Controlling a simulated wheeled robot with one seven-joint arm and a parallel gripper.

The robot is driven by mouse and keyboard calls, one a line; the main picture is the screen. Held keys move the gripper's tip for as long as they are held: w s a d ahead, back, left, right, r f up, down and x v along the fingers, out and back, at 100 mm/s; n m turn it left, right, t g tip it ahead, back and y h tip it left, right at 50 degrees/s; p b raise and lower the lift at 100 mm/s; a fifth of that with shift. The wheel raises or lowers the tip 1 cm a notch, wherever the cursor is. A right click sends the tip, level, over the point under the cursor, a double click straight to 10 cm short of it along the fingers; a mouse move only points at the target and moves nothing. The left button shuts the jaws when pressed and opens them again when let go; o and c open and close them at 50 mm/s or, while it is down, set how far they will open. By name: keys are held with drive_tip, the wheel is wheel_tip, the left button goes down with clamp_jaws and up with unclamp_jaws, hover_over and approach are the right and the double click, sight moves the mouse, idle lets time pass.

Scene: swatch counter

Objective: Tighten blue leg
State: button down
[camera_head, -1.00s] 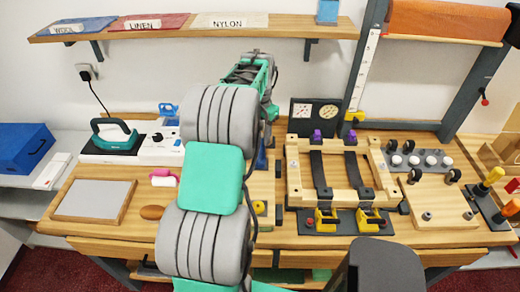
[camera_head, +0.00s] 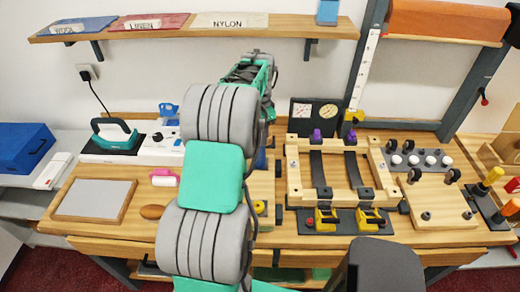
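My arm reaches up through the middle of the view, and its far end is above the back of the counter. I cannot make out my gripper's fingers; they are hidden behind my own arm. A blue piece (camera_head: 270,157) shows only in part at the right edge of my arm, next to a light wooden block; I cannot tell whether it is the blue leg. No other clear blue leg shows. A wooden frame (camera_head: 293,185) with two dark straps lies right of my arm, with purple pieces at its back and yellow clamps at its front.
A board with casters and bolts (camera_head: 437,209) lies right of the frame. An iron (camera_head: 115,134), a grey pad (camera_head: 95,199) and a pink roll (camera_head: 163,178) are at left. A shelf (camera_head: 290,27) crosses above.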

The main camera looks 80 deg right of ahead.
drive_tip(key=m, duration=1)
drive_tip(key=c, duration=1.3)
unclamp_jaws()
drive_tip(key=n, duration=0.4)
drive_tip(key=shift+p, duration=0.3)
drive_tip(key=n, duration=1.1)
